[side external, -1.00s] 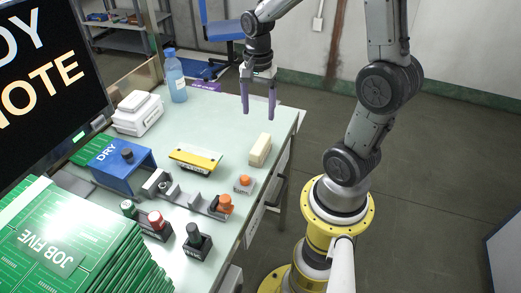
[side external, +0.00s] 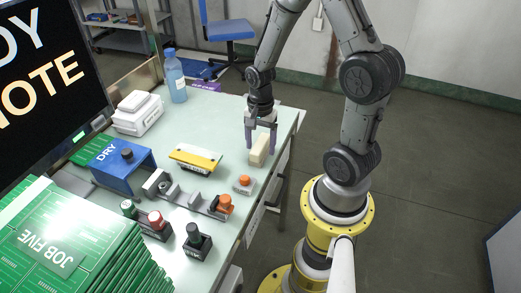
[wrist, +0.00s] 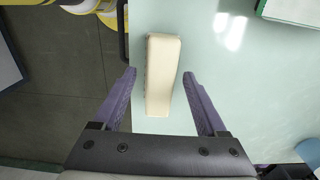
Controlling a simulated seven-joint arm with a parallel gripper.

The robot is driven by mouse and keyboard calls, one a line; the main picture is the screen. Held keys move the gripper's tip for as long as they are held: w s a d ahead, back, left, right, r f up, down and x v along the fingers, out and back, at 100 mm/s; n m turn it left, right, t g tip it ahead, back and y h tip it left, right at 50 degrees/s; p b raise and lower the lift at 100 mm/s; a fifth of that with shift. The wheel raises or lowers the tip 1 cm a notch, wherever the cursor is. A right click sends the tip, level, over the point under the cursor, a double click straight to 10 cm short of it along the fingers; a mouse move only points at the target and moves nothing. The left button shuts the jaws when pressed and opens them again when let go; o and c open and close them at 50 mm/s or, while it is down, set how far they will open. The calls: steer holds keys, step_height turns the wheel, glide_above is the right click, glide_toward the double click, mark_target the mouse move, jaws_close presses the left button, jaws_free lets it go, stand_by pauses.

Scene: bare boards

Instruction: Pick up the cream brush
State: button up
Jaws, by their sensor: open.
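The cream brush (side external: 260,151) is a pale, long block lying on the light green table near its right edge. It also shows in the wrist view (wrist: 161,75), running lengthwise between the fingers. My gripper (side external: 261,145) is open, pointing down over the brush with its purple fingers on either side of it. In the wrist view, the fingertips of my gripper (wrist: 160,72) stand apart, with a gap to the brush on both sides. The brush's bristles cannot be made out. How high the fingertips are above the table is hard to tell.
A small block with an orange knob (side external: 243,184) sits just in front of the brush. A yellow-and-white piece (side external: 196,158) lies to the left. A blue bottle (side external: 176,76) and a white box (side external: 138,113) stand farther back. The table's right edge is close to the brush.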

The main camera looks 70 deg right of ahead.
jaws_close()
stand_by(0.4)
steer(key=shift+r, duration=0.75)
steer(key=s+a+r, duration=0.6)
steer(key=s+r, duration=0.5)
steer(key=s, duration=0.1)
steer(key=shift+s+a+r, duration=0.2)
steer(key=shift+s, duration=0.05)
